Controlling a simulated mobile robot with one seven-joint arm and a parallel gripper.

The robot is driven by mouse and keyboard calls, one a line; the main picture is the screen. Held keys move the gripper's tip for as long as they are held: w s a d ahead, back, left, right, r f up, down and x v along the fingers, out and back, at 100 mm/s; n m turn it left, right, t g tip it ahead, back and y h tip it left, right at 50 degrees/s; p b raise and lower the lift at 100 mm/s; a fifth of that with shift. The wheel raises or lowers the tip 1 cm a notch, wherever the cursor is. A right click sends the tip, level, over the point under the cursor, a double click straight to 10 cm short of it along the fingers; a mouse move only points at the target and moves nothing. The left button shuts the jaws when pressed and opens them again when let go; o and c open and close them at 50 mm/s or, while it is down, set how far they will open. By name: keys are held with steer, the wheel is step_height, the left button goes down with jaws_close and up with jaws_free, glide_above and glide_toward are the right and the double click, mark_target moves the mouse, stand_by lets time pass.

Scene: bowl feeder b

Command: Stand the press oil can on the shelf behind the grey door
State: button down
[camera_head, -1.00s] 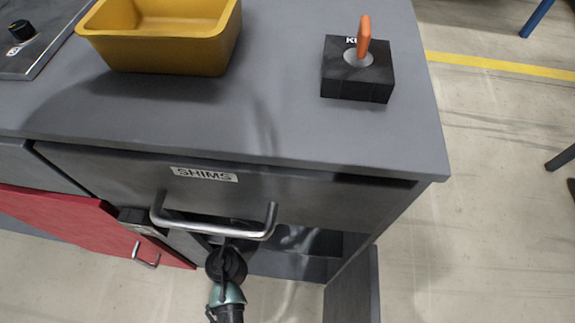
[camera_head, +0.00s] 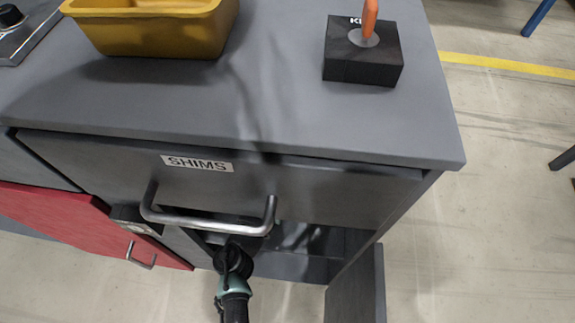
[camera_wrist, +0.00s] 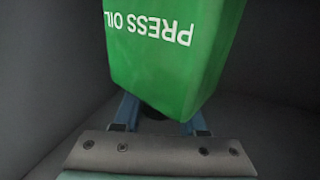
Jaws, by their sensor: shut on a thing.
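The press oil can, green with upside-down white lettering (camera_wrist: 170,50), fills the top middle of the wrist view. My gripper (camera_wrist: 160,118) is shut on it, with a blue finger at each side of its near end. Dark walls surround the can in that view. In the head view my arm reaches under the SHIMS drawer into the open compartment (camera_head: 315,240), and my gripper and most of the can are hidden there. The grey door (camera_head: 360,285) stands open at the right side of the compartment. The surface under the can is not clearly visible.
The SHIMS drawer handle (camera_head: 205,222) juts out just above my arm. A red door (camera_head: 80,220) is at the left. On the grey worktop (camera_head: 200,110) are a yellow bin (camera_head: 150,30) and a black block (camera_head: 360,58) with an orange handle.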

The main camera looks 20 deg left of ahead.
steer(key=shift+w+f, duration=0.15)
steer(key=shift+w, duration=0.05)
steer(key=shift+c, duration=2.4)
jaws_free()
steer(key=s, duration=1.2)
steer(key=shift+a, duration=0.25)
steer(key=shift+s, duration=0.15)
